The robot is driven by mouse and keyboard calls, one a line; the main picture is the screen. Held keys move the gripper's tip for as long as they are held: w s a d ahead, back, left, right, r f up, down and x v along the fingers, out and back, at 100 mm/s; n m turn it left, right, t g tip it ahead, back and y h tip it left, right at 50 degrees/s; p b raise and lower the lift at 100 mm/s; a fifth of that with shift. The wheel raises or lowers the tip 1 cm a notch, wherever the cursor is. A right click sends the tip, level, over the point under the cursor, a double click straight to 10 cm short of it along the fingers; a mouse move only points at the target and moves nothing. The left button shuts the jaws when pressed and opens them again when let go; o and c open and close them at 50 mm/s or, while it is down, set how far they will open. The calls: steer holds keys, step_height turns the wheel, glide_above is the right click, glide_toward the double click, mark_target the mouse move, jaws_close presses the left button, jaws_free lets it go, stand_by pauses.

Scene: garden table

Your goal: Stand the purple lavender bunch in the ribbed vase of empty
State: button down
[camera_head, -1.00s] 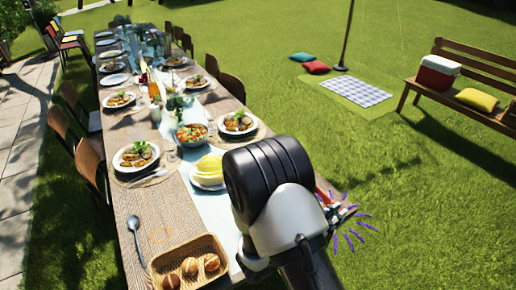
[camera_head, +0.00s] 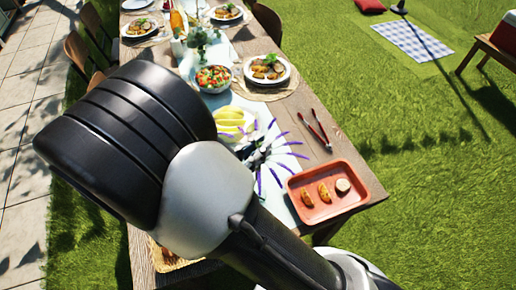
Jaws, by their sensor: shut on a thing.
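The purple lavender bunch (camera_head: 290,154) shows as thin purple spikes fanned out around my gripper (camera_head: 258,158). My gripper is shut on the bunch, above the table (camera_head: 297,108) by the yellow food. My arm and the gripper's own body hide the stems and the fingertips. I cannot make out an empty ribbed vase. A small holder with green leaves (camera_head: 200,40) stands farther up the table, but its surface is too small to tell.
A red tray (camera_head: 352,199) with several food pieces lies right of my gripper, with red-handled tongs (camera_head: 317,130) behind it. A plate of yellow food (camera_head: 233,122), a salad bowl (camera_head: 213,78) and a filled plate (camera_head: 267,70) stand close behind. My arm covers the left near table.

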mark_target(258, 173)
steer(key=shift+w+f+b, duration=0.15)
steer(key=shift+f+b, duration=2.55)
steer(key=shift+f, duration=0.4)
steer(key=shift+f+b, duration=1.5)
steer(key=shift+f, duration=2.45)
